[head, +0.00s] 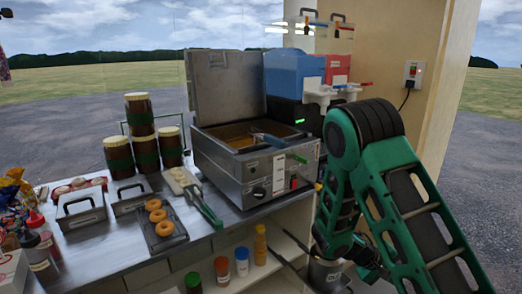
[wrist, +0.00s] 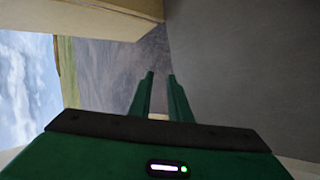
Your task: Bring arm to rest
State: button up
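My green and black arm fills the right side of the head view, folded with its elbow high beside the counter. My gripper does not show clearly in the head view. In the wrist view my gripper (wrist: 161,75) has two green fingers standing apart with a clear gap. Nothing is held between them. Past the fingertips are grey ground and a plain grey surface at the right.
The steel fryer (head: 238,180) with raised lid stands left of my arm. Doughnuts (head: 157,216) lie on a dark tray; tongs (head: 206,208), jars (head: 140,113) and bottles crowd the counter. Drink dispensers (head: 290,76) stand behind. A wall socket (head: 412,74) is at right.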

jog(key=s+a+r+m+y, duration=0.1)
jog(key=s+r+m+y, duration=0.2)
jog(key=s+r, duration=0.8)
jog(key=s+a+r+m+y, duration=0.2)
jog(key=s+r+m+y, duration=0.2)
jog(key=s, duration=1.3)
notch_tip(320, 180, up, 7)
jog(key=y, duration=0.3)
jog(key=shift+s+m+y, duration=0.3)
jog(key=shift+s, duration=0.05)
jog(key=shift+f, duration=0.1)
jog(key=shift+w+f, duration=0.25)
jog(key=shift+w, duration=0.35)
